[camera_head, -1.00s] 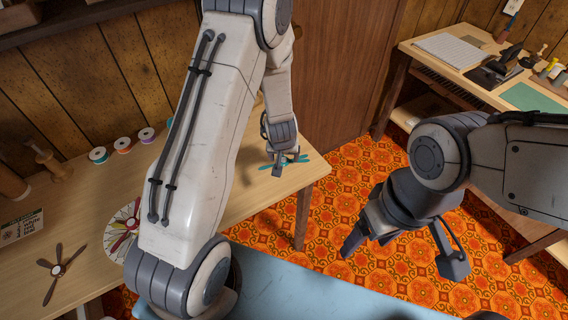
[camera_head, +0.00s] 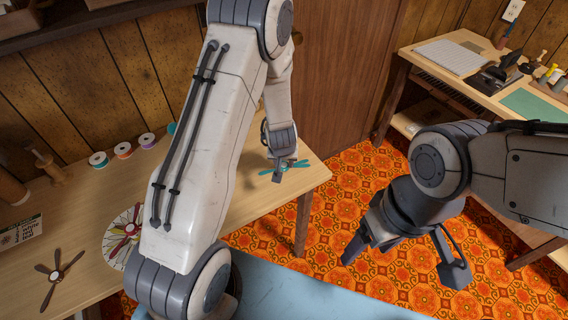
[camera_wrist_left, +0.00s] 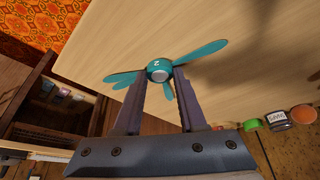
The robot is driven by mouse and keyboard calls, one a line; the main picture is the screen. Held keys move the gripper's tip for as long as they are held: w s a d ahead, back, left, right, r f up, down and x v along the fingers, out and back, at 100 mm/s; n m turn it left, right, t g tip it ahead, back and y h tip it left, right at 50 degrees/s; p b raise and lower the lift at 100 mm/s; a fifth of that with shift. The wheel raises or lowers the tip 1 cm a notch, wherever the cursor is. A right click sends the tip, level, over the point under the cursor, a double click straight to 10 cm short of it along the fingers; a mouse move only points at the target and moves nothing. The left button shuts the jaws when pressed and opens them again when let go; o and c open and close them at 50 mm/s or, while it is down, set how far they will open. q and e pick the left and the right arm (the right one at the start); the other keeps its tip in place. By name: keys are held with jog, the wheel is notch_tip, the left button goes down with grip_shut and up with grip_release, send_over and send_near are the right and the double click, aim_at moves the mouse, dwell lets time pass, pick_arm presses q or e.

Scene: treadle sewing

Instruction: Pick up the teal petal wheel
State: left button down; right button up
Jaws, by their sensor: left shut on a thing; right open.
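The teal petal wheel (camera_wrist_left: 157,72) is between the fingertips of my left gripper (camera_wrist_left: 158,76), which is shut on its hub. Its long petals spread to both sides, and the hub carries a small pale mark. In the head view the teal wheel (camera_head: 299,164) is at the right end of the wooden table, partly hidden by my left gripper (camera_head: 282,167). A shadow lies on the wood beside it; I cannot tell how high the wheel is. My right gripper (camera_head: 396,268) is open and empty over the patterned floor.
A dark petal wheel (camera_head: 57,274) and a pale round disc with coloured petals (camera_head: 113,255) lie on the wooden table (camera_head: 238,206). Several thread spools (camera_head: 98,160) stand at the back. A second desk (camera_head: 452,75) is at the right. My left arm hides part of the table.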

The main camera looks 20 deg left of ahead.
aim_at(284, 166)
pick_arm(q)
notch_tip(284, 166, up, 4)
jog(key=shift+r+p, duration=0.15)
jog(key=shift+p, duration=1.05)
jog(key=s+d+r+p, duration=0.1)
jog(key=d+r+p, duration=0.1)
jog(key=d, duration=0.3)
jog(key=s+d+r+p, duration=0.1)
jog(key=d+r+p, duration=0.2)
jog(key=d, duration=0.3)
jog(key=shift+s+d+r+p, duration=0.25)
jog(key=shift+s+p, duration=0.1)
jog(key=shift+p, duration=0.2)
jog(key=shift+a, duration=0.1)
